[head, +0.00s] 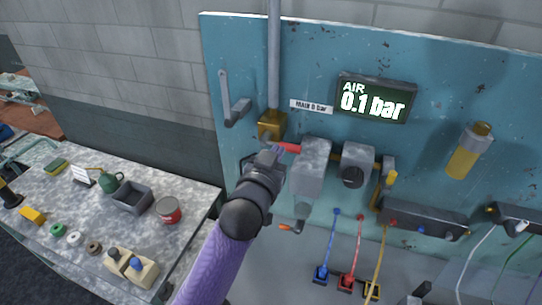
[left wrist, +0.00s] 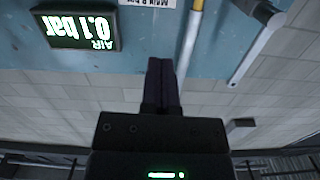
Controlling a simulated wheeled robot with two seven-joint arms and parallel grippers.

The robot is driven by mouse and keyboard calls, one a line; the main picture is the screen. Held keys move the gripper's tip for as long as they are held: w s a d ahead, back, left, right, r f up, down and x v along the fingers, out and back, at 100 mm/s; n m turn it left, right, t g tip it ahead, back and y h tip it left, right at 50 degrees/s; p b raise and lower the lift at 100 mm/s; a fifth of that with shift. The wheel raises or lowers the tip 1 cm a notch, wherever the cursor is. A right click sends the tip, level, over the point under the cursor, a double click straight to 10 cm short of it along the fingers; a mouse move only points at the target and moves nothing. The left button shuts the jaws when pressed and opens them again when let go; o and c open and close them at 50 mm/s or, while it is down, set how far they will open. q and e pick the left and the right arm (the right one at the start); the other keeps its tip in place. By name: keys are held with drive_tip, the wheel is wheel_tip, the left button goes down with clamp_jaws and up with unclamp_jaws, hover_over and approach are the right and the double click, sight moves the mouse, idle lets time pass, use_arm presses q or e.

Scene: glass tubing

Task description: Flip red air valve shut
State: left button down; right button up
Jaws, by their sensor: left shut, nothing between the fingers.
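The red air valve handle (head: 289,148) shows as a short red bar just below and right of the brass valve body (head: 271,125). It points roughly sideways, across the line of the vertical grey pipe (head: 274,60). My left gripper (head: 276,154) is shut and empty, its tips at or right beside the left part of the handle; I cannot tell whether they touch. It hides part of the handle. In the left wrist view the closed fingers (left wrist: 161,82) show against the teal panel, and the red handle is not visible. My right gripper is not in view.
The display (head: 375,99) reads AIR 0.1 bar. A grey filter unit (head: 311,167) and a regulator (head: 357,165) sit right of the gripper. A grey lever (head: 226,95) is mounted left of the pipe. A bench (head: 190,211) with small items stands at the left.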

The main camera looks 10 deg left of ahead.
use_arm(q)
drive_tip(key=v, duration=0.2)
drive_tip(key=shift+s, duration=0.3)
